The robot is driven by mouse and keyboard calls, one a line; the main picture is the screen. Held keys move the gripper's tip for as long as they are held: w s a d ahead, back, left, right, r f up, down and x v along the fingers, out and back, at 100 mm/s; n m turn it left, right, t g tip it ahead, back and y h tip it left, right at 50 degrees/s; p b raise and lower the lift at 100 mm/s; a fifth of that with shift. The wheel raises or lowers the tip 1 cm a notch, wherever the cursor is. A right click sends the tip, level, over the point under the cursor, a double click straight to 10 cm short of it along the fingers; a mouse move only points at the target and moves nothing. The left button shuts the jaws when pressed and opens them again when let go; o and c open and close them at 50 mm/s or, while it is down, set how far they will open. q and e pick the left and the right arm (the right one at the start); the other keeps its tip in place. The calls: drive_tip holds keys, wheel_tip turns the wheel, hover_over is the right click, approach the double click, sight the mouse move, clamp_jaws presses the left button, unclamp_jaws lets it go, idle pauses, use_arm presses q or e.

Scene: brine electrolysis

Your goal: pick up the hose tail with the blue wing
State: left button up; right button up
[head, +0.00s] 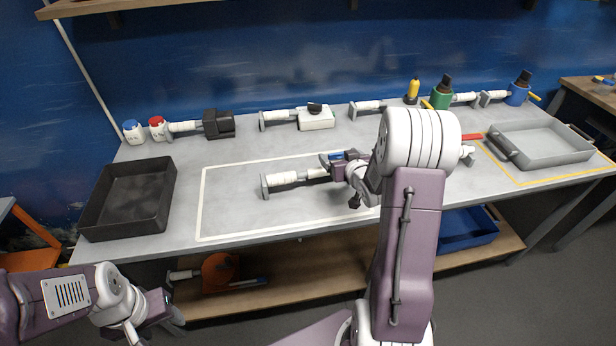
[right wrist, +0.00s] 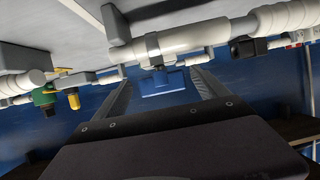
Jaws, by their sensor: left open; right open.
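The hose tail with the blue wing (head: 283,180) lies inside the white-outlined area on the table, a white tube with a grey end block at its left. Its blue wing (head: 337,156) shows partly beside my right gripper (head: 336,164), which hides the tube's right part. In the right wrist view, the blue wing (right wrist: 162,83) appears between the two open fingers, with the white tube (right wrist: 190,38) crossing above them. No grip on it is visible. My left gripper (head: 168,309) is open and empty, low at the left, in front of the table and away from the hose tail.
A black tray (head: 128,198) stands at the left and a grey tray (head: 543,145) at the right. Several fittings, including a green valve (head: 441,97) and a blue one (head: 518,93), line the back edge. The table between the black tray and the white outline is clear.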

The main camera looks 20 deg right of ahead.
drive_tip(key=x, duration=0.3)
drive_tip(key=shift+w+a+f, duration=0.1)
drive_tip(key=shift+w+f, duration=0.15)
drive_tip(key=shift+w, duration=0.05)
